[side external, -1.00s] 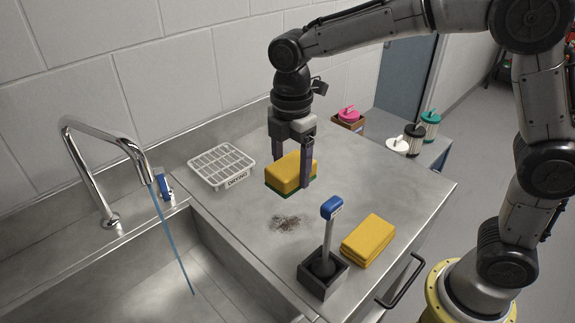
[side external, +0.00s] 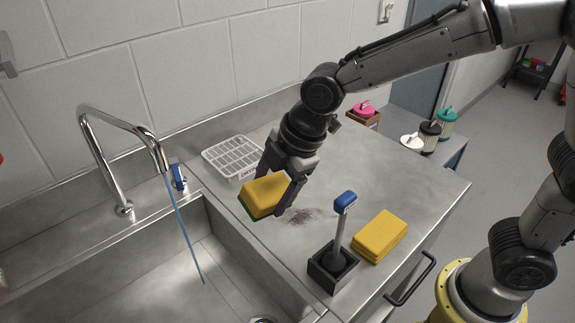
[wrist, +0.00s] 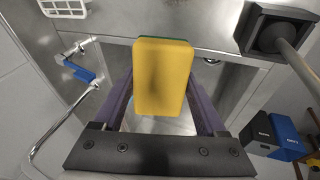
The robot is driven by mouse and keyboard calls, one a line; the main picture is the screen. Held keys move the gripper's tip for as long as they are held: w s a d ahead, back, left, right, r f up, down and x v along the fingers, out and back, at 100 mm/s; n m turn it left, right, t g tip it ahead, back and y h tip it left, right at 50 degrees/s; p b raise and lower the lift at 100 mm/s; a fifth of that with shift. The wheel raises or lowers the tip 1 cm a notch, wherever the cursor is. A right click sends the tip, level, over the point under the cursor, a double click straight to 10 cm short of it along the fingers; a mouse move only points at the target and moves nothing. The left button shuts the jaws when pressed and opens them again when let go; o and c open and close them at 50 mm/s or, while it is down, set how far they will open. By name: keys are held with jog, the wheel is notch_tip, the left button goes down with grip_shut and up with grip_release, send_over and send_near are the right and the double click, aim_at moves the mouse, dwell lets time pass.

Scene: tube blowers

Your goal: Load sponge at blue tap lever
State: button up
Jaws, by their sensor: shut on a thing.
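My gripper (side external: 280,190) is shut on a yellow sponge with a green underside (side external: 264,194). It holds the sponge tilted above the counter, close to the sink's right edge. In the wrist view the sponge (wrist: 163,76) sits between the two fingers. A thin blue stream of water (side external: 184,228) runs from the tap spout (side external: 157,160) into the sink.
A white drying rack (side external: 236,156) stands behind the gripper. A blue-handled brush (side external: 343,215) stands in a dark holder (side external: 332,268). A stack of yellow cloths or sponges (side external: 379,236) lies at right. A dark dirt patch (side external: 299,215) marks the counter. The sink (side external: 150,270) is open at left.

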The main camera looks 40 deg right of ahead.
aim_at(264, 198)
jog(key=shift+s+a+r+n+t+y, duration=0.1)
jog(key=shift+s+a+n+t+y, duration=0.1)
jog(key=shift+s+a, duration=0.3)
jog(key=shift+s+a+r+n+t+y, duration=0.1)
jog(key=shift+s+a+t+y, duration=0.15)
jog(key=shift+s, duration=0.45)
jog(key=shift+w+a, duration=0.1)
jog(key=shift+a, duration=0.1)
jog(key=w+a+f, duration=0.2)
jog(key=w+a, duration=0.6)
jog(key=w, duration=0.3)
jog(key=shift+f, duration=0.4)
jog(key=shift+a, duration=0.1)
jog(key=shift+s+d, duration=0.8)
jog(key=shift+s, duration=0.25)
jog(key=shift+s+d, duration=0.8)
jog(key=shift+s, duration=0.3)
jog(key=shift+s+d, duration=0.8)
jog(key=shift+s, duration=0.25)
jog(key=shift+s+d+r, duration=0.75)
jog(key=shift+s+r, duration=0.25)
jog(key=shift+r, duration=0.05)
jog(key=shift+s+d+r, duration=0.75)
jog(key=shift+s+r, duration=0.25)
